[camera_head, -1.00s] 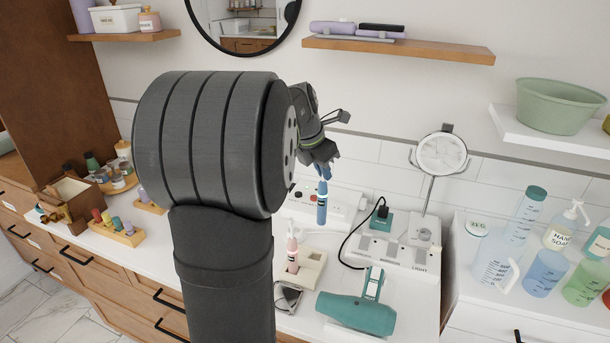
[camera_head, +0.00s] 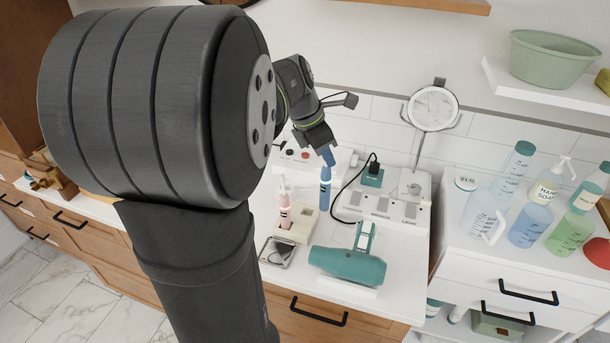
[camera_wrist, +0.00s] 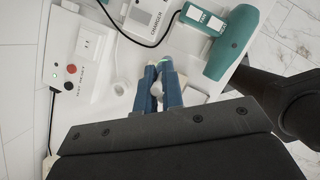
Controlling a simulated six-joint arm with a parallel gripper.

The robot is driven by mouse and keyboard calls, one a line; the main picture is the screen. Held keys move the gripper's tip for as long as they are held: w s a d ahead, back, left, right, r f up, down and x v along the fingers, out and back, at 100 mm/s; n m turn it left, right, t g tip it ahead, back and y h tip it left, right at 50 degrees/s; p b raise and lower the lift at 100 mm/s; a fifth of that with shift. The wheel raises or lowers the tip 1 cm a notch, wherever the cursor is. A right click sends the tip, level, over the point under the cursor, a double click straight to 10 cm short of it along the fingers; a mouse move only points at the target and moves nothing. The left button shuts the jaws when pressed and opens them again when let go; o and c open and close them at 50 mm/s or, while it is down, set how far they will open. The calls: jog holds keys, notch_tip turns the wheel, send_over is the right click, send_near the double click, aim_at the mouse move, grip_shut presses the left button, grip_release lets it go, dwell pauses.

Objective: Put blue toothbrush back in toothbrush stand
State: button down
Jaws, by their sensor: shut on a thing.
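My gripper (camera_head: 328,157) points down over the counter and is shut on the blue toothbrush (camera_head: 325,188), which hangs nearly upright below the fingers. The cream toothbrush stand (camera_head: 297,228) is on the counter, with a pink toothbrush (camera_head: 284,208) upright in its left part. The blue toothbrush's lower end shows at the stand's back right edge; I cannot tell whether it touches the stand. In the wrist view my blue fingers (camera_wrist: 158,75) are close together and hide most of the toothbrush and the stand.
A teal hair dryer (camera_head: 350,265) lies right of the stand. A dark tray-like item (camera_head: 277,252) lies in front of it. A white power unit (camera_head: 385,205) with a black cable and a round mirror (camera_head: 433,107) stand behind right. My arm hides the counter's left side.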

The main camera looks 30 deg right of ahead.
jog(key=w+a+f, duration=0.2)
jog(key=w+f, duration=0.3)
jog(key=f, duration=0.2)
jog(key=shift+a+f, duration=0.15)
jog(key=shift+f, duration=0.15)
jog(key=c, duration=1.6)
grip_release()
jog(key=shift+o, duration=0.2)
jog(key=v, duration=1.2)
